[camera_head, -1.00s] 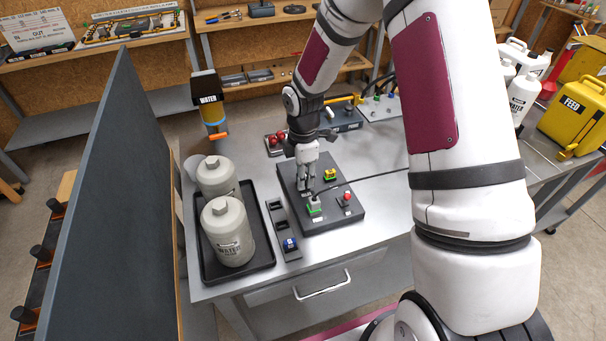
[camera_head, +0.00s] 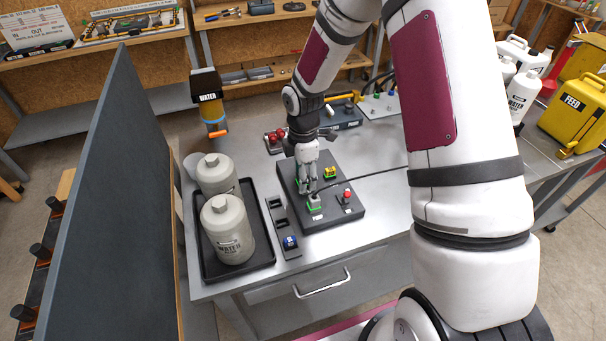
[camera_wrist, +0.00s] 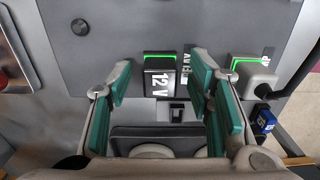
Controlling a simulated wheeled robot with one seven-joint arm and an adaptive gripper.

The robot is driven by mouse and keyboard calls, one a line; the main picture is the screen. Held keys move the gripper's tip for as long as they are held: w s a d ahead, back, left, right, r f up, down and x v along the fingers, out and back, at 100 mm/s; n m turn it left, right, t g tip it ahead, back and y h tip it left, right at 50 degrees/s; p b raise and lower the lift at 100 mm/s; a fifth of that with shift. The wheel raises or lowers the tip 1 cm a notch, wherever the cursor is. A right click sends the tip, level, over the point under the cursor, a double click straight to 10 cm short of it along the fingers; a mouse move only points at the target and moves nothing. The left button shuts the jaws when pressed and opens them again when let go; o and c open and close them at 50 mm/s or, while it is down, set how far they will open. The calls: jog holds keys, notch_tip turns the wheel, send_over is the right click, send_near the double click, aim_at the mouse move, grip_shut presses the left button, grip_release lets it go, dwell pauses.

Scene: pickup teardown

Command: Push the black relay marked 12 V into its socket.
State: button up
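The black relay marked 12 V (camera_wrist: 161,80) sits on the dark grey board (camera_wrist: 212,22) in the wrist view, beside the printed word RELAY. A green strip is lit along its top edge. I see no gap under it, but this steep view cannot show its depth. The socket is hidden beneath it. My gripper (camera_wrist: 162,98) is open, with its green-padded fingers apart on either side of the relay and not visibly touching it. In the head view my gripper (camera_head: 308,188) is low over the board, and its fingers mostly hide the relay.
A grey plug (camera_wrist: 254,79) with a cable and a lit green strip is right of the relay. A red button (camera_head: 347,194) and a yellow part (camera_head: 330,172) stand on the board. Left are a slotted strip with a blue block (camera_head: 290,242) and a tray (camera_head: 262,262) with two bottles.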

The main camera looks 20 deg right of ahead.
jog(key=s+r+m+t+h, duration=0.1)
jog(key=s+r+m, duration=0.15)
jog(key=r, duration=0.85)
jog(key=s+r+m+t, duration=0.1)
jog(key=s+r+m, duration=0.15)
jog(key=r, duration=0.85)
jog(key=s+r+m+t, duration=0.1)
jog(key=s+r+m, duration=0.2)
jog(key=s, duration=0.3)
jog(key=s+r+m+t, duration=0.1)
jog(key=s+r+m, duration=0.3)
jog(key=s, duration=0.3)
jog(key=s+r+m+t+y, duration=0.1)
jog(key=s+r+m, duration=0.3)
jog(key=s+m, duration=0.2)
jog(key=shift+s+t, duration=0.3)
jog(key=shift+s, duration=0.25)
